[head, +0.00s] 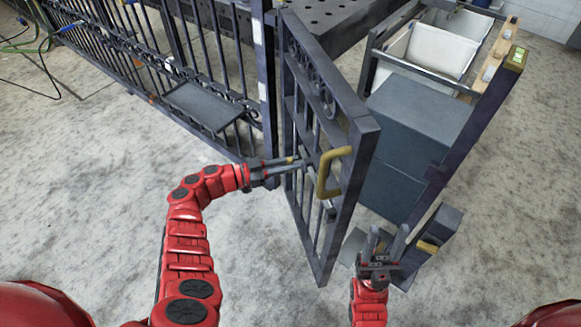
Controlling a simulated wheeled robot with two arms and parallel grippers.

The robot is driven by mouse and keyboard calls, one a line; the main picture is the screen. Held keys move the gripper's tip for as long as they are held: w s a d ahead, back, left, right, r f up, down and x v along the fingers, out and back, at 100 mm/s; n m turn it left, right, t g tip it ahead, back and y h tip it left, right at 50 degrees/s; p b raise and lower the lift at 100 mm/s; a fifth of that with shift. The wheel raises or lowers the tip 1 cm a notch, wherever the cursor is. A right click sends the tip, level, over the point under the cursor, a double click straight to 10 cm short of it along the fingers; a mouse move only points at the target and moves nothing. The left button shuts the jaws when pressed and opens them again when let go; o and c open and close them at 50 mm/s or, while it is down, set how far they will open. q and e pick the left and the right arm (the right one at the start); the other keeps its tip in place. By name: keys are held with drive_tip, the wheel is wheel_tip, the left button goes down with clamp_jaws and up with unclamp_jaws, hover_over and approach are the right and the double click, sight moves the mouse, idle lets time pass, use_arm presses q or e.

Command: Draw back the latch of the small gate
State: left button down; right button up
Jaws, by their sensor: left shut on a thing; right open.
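The small gate (362,150) is a dark metal frame with scrollwork and bars, standing ajar at an angle from its post. A yellow pull handle (322,178) is fixed on its free-edge side. My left gripper (297,163) is at the gate's bars, left of the yellow handle. It is shut on a small part there, seemingly the latch, mostly hidden by the fingers. My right gripper (388,240) is open and empty, low to the right of the gate's free edge, apart from it.
A dark post (478,125) stands right of the opening, with a low block (440,228) bearing a yellow piece near its foot. A grey cabinet (410,125) and white bins (440,48) stand behind. A fence with a shelf (204,104) runs left. The front floor is clear.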

use_arm(q)
drive_tip(key=shift+w+a+r, duration=0.15)
drive_tip(key=c, duration=1)
unclamp_jaws()
drive_tip(key=shift+o, duration=1.2)
drive_tip(key=shift+w, duration=0.1)
drive_tip(key=b+v, duration=0.2)
drive_tip(key=v, duration=1.5)
drive_tip(key=shift+a, duration=0.15)
drive_tip(key=shift+s, duration=0.2)
